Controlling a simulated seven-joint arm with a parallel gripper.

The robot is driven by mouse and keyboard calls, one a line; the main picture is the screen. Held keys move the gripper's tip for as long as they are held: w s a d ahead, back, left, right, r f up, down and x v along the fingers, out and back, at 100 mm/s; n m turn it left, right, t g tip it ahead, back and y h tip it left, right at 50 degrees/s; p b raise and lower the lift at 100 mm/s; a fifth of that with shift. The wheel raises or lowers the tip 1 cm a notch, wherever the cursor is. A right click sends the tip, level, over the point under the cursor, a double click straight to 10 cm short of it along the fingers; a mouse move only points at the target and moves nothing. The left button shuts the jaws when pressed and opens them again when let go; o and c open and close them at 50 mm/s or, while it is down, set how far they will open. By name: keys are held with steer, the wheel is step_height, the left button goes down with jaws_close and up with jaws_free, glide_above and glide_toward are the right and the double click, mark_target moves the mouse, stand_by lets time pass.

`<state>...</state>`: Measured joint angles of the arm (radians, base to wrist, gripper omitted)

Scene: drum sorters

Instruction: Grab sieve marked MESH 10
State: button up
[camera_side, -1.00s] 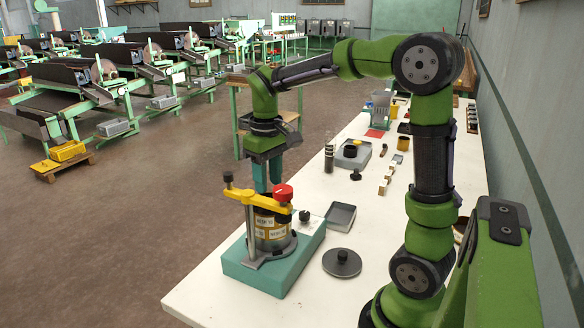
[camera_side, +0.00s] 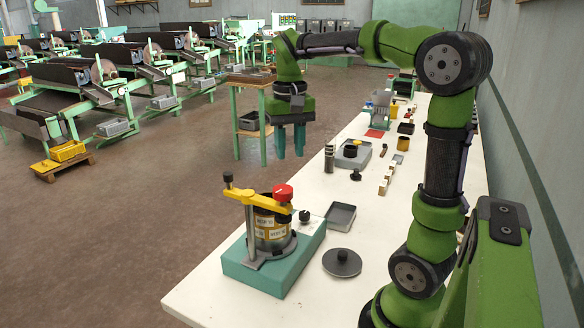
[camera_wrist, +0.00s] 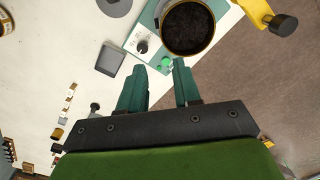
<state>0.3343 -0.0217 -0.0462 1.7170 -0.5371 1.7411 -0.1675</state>
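A stack of sieves (camera_side: 268,230) with pale labels stands on a teal shaker base (camera_side: 250,268). The labels are too small to read surely, so I cannot tell which ring is MESH 10. A yellow clamp bar (camera_side: 256,200) with a red knob (camera_side: 283,193) shows at the stack's top. In the wrist view the top sieve (camera_wrist: 187,26) is uncovered with dark grains inside, and the yellow bar (camera_wrist: 258,13) is to its right. My gripper (camera_side: 290,153) is raised beyond the stack, apart from it. Its teal fingers are spread and empty, as the wrist view (camera_wrist: 160,70) also shows.
A round dark lid (camera_side: 342,263) lies on the white table (camera_side: 210,298) right of the base. A grey tray (camera_side: 340,217) lies behind it. Small blocks, jars and another tray (camera_side: 352,155) stand farther back. A green stand (camera_side: 250,110) is beyond the table's left edge.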

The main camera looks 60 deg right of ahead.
glide_toward(270, 212)
steer(key=s+d, duration=0.3)
steer(key=s, duration=0.1)
steer(key=shift+w+a+f, duration=0.1)
steer(key=shift+a+f, duration=0.05)
steer(key=shift+f, duration=1.25)
steer(key=shift+w+a+f, duration=0.1)
steer(key=shift+f, duration=1.3)
steer(key=shift+c, duration=0.5)
jaws_close()
